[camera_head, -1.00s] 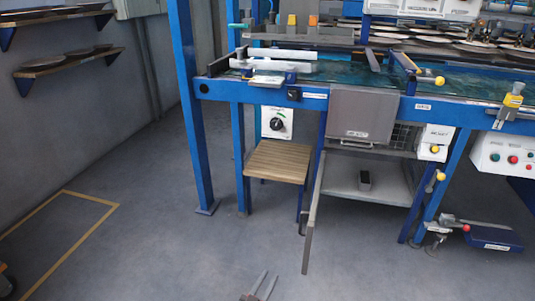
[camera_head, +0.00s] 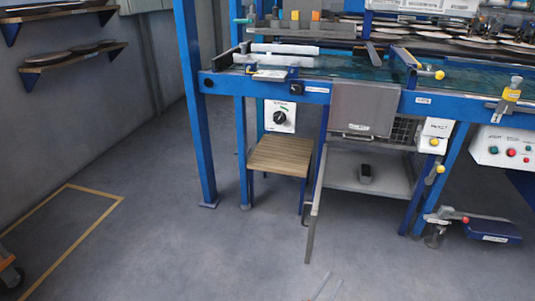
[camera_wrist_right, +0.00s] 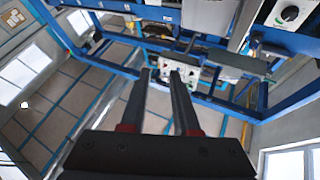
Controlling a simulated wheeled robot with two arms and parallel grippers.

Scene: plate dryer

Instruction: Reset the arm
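My right gripper (camera_wrist_right: 160,88) shows in the right wrist view with its two dark fingers apart and nothing between them. In the head view only the tips of my right gripper (camera_head: 325,288) show at the bottom edge, blurred, over the bare floor and well in front of the machine. My left gripper is outside both views.
A blue-framed machine (camera_head: 310,92) stands ahead. A pedal unit (camera_head: 490,230) lies at right. Wall shelves (camera_head: 72,60) hang at left. The floor (camera_head: 190,255) in front is clear.

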